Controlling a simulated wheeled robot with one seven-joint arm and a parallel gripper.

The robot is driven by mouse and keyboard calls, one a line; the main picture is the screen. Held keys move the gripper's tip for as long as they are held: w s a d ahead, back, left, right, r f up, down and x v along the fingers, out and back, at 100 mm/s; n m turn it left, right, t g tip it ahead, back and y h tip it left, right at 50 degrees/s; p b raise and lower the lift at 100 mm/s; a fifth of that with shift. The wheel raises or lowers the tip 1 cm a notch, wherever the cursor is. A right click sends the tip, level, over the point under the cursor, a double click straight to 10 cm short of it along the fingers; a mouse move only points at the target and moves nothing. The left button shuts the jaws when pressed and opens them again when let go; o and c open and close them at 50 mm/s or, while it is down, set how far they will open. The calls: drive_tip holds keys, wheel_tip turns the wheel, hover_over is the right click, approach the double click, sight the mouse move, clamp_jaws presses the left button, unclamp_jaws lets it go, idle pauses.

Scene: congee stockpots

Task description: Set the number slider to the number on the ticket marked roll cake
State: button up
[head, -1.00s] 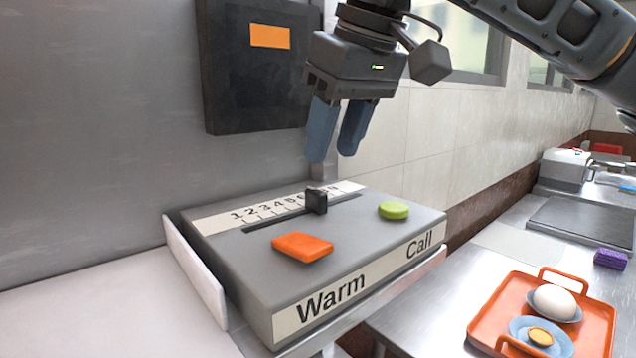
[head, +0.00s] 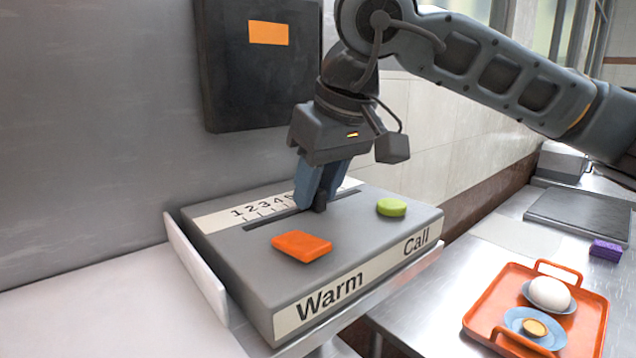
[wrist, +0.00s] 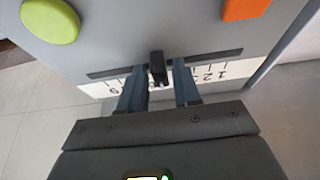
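The number slider is a black knob (head: 320,201) in a dark slot on top of a grey control box (head: 235,243). A white scale strip (head: 215,219) with printed numbers runs along the slot; 1 to 4 are readable, and my gripper hides the middle ones. My gripper (head: 313,203) is lowered over the slot. In the wrist view its fingers (wrist: 160,80) stand either side of the knob (wrist: 157,68), with small gaps showing, so it is open. No ticket with readable "roll cake" writing shows.
A dark board (head: 262,85) with a blank-looking orange patch hangs behind. An orange tray (head: 480,318) with dishes and a purple block (head: 605,250) lie right.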

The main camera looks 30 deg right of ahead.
clamp_jaws()
drive_tip(key=shift+a, duration=0.1)
